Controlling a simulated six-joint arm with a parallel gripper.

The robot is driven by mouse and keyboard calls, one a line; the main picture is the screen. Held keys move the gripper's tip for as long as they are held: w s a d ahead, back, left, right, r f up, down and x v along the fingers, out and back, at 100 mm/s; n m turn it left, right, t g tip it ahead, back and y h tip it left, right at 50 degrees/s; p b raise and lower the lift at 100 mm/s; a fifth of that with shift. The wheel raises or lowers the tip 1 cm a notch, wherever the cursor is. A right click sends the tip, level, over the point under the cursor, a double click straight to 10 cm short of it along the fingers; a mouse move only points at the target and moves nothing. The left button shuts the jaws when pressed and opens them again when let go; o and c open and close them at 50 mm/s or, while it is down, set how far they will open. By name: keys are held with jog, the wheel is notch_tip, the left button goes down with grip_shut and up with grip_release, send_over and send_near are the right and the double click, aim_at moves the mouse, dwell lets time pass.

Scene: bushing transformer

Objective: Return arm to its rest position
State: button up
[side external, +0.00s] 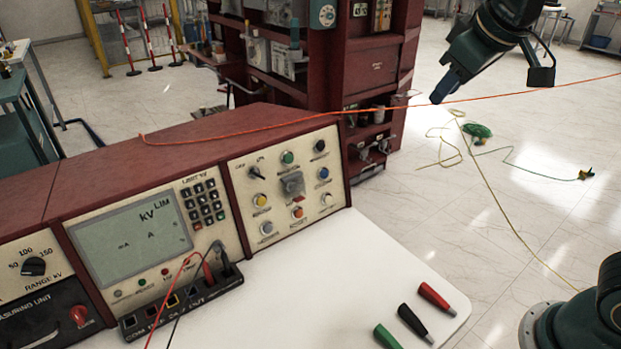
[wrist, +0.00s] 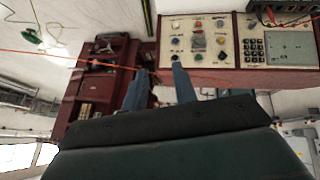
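My gripper (side external: 440,95) is in the air at the upper right of the side view, well above the floor and apart from the console. Its blue fingers point down and to the left. In the wrist view my gripper (wrist: 159,70) shows two blue fingers with a clear gap between them, open and empty. The red console (side external: 160,215) with meter display and knobs stands at the left. Its control panel (wrist: 197,42) appears upside down at the top of the wrist view.
A white tabletop (side external: 350,275) holds red (side external: 436,297), black (side external: 414,323) and green (side external: 386,337) handled probes. An orange cable (side external: 520,93) runs across the picture, near the fingers in this view. A red cabinet (side external: 373,75) stands behind. Yellow and green cables (side external: 477,130) lie on the floor.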

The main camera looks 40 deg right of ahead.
jog(key=s+f+y, duration=0.1)
jog(key=s+f, duration=0.3)
jog(key=s, duration=0.4)
jog(key=s+f+m, duration=0.1)
jog(key=s+f, duration=0.2)
jog(key=s, duration=0.5)
jog(key=shift+f+g+y, duration=0.3)
jog(key=shift+f+y, duration=0.1)
